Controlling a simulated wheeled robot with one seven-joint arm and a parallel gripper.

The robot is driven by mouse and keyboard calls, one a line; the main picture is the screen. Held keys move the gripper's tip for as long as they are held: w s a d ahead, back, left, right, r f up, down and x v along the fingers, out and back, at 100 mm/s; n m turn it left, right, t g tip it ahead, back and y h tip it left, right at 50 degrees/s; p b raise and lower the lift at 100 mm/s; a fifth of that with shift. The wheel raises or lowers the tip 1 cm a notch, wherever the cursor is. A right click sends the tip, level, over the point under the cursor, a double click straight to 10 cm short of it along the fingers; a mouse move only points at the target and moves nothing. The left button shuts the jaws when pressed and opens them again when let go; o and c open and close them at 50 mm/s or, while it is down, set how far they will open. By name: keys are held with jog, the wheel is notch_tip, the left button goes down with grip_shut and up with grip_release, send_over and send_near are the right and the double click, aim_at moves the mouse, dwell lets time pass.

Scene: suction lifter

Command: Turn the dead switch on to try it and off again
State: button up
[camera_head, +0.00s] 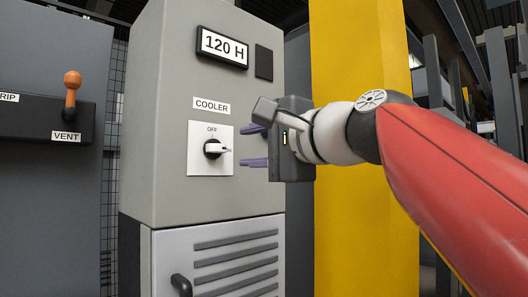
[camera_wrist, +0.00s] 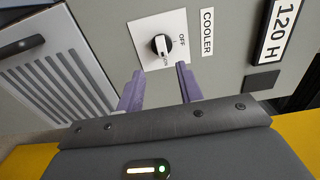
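A rotary switch labelled COOLER (camera_head: 213,148) sits on a white plate on the grey cabinet. Its white pointer is turned to the right, away from the OFF mark above it. In the wrist view the knob (camera_wrist: 161,45) shows its pointer towards small lettering that looks like ON. My gripper (camera_head: 242,147) is in front of the knob, to its right in the head view, with its two purple fingers spread. In the wrist view the fingers (camera_wrist: 160,69) are apart and empty, short of the knob and not touching it.
A sign reading 120 H (camera_head: 222,46) and a dark panel (camera_head: 264,62) are above the switch. An orange-handled lever (camera_head: 71,90) labelled VENT is on the left. A vented door (camera_head: 238,262) with a dark handle is below. A yellow column (camera_head: 362,45) stands behind my arm.

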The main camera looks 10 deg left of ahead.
aim_at(221, 148)
jog(key=p+x, duration=0.2)
jog(key=x, duration=0.5)
jog(key=shift+w+a+r, duration=0.15)
jog(key=shift+a, duration=0.25)
grip_shut()
